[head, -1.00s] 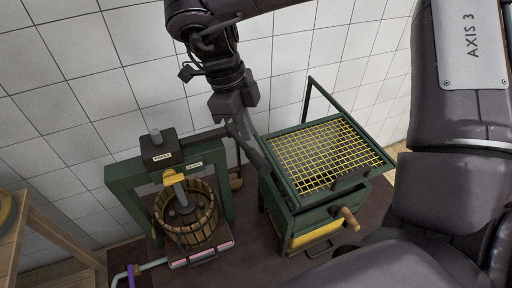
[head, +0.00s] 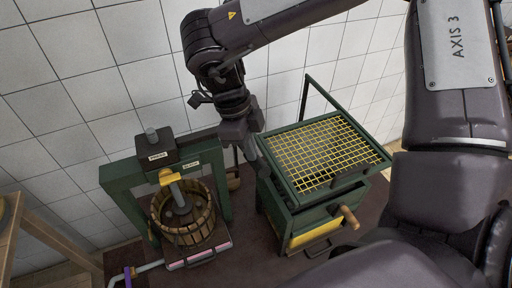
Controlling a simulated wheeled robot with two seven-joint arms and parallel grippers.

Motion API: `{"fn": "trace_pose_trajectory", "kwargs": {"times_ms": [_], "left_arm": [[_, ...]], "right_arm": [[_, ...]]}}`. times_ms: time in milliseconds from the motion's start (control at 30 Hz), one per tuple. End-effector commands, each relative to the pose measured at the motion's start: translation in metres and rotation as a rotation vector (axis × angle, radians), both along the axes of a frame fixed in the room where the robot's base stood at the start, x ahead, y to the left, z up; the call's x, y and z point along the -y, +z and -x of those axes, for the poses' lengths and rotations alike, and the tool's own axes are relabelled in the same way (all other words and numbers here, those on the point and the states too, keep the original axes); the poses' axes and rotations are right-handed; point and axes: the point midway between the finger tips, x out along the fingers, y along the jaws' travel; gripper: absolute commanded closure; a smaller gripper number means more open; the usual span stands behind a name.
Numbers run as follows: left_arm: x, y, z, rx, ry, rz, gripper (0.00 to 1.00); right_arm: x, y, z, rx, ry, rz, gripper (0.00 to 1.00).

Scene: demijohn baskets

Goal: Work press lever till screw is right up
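The press has a green frame (head: 122,183) and stands at the left of the head view. A dark head block (head: 157,152) with a label sits on top of it. A grey screw (head: 178,192) runs down through a yellow collar (head: 169,177) into the slatted wooden basket (head: 190,233). Its lower end is in the basket; a short grey stub (head: 151,134) shows above the block. My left gripper is out of view.
A green box with a yellow grid top (head: 318,155) and wooden handle (head: 347,217) stands close to the right of the gripper. A tiled wall (head: 95,75) is behind. A wooden stand (head: 45,235) is at the far left. A pink-edged tray (head: 200,256) lies before the basket.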

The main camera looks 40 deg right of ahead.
Motion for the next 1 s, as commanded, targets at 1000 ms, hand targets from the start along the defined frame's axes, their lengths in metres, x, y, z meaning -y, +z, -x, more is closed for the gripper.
{"fn": "trace_pose_trajectory", "kwargs": {"times_ms": [1000], "left_arm": [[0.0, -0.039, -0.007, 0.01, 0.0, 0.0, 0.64]], "right_arm": [[0.0, -0.044, 0.0, 0.0, -0.001, 0.0, 1.0]]}}
